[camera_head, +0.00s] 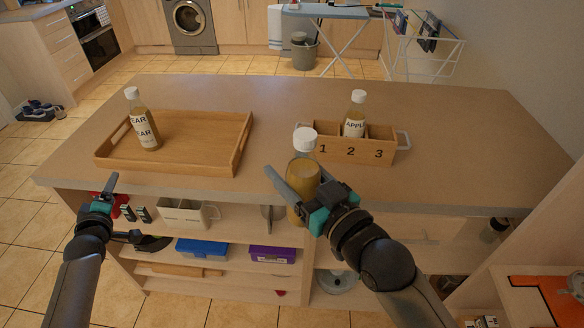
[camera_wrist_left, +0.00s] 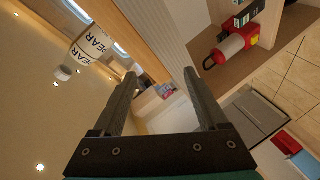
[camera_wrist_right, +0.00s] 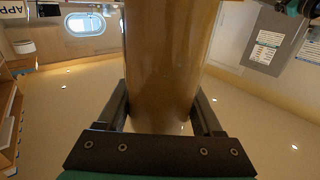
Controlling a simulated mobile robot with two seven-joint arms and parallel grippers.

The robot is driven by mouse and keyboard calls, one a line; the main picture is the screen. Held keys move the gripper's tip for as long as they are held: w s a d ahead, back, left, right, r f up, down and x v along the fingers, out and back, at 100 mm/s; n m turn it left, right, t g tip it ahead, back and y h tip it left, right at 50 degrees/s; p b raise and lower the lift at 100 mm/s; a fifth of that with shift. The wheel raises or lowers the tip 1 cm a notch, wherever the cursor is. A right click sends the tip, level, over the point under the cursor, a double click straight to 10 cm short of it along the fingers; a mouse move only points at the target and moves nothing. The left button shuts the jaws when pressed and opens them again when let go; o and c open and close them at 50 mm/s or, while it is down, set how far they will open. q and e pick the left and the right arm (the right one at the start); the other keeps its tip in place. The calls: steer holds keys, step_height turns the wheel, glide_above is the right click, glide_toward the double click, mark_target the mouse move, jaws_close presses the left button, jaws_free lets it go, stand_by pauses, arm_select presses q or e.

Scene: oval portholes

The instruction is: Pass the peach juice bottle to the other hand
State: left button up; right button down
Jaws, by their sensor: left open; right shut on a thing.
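A bottle of amber juice with a white cap (camera_head: 302,175) is held upright in my right gripper (camera_head: 300,196), in front of the counter's near edge. In the right wrist view the bottle's body (camera_wrist_right: 168,60) fills the space between the fingers; no label can be read on it. My right gripper is shut on it. My left gripper (camera_head: 107,190) is open and empty at the left, in front of the counter's left part, well apart from the bottle. The left wrist view shows its two fingers (camera_wrist_left: 160,100) spread with nothing between them.
A pear bottle (camera_head: 143,120) stands on a wooden tray (camera_head: 190,165) at the left of the counter (camera_head: 270,100). An apple bottle (camera_head: 355,115) stands in a numbered wooden rack (camera_head: 385,145), in the middle slot. Shelves below the counter hold a blue box (camera_head: 202,249) and a purple box (camera_head: 272,254).

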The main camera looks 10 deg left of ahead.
arm_select(q)
steer(key=s+d+f+m+g+h, duration=0.1)
steer(key=s+d+f+m+g, duration=0.15)
steer(key=s+d+f, duration=0.5)
steer(key=s+d+f+m+g+h, duration=0.2)
steer(key=s+d+f+m, duration=0.15)
steer(key=f, duration=0.75)
steer(key=s+d+f+m+g+h, duration=0.1)
steer(key=s+d+f+m+g, duration=0.1)
steer(key=s+d+f, duration=0.55)
steer(key=s+d+f+m+g+h, duration=0.1)
steer(key=s+d+f+m+g, duration=0.2)
steer(key=s, duration=0.9)
steer(key=s+d+f+m+g+h, duration=0.1)
steer(key=s+d+f+m+g, duration=0.2)
steer(key=s+d+f+m, duration=0.5)
steer(key=s+d+f, duration=0.1)
steer(key=s, duration=0.3)
steer(key=shift+s+d, duration=0.15)
steer(key=shift+d, duration=0.25)
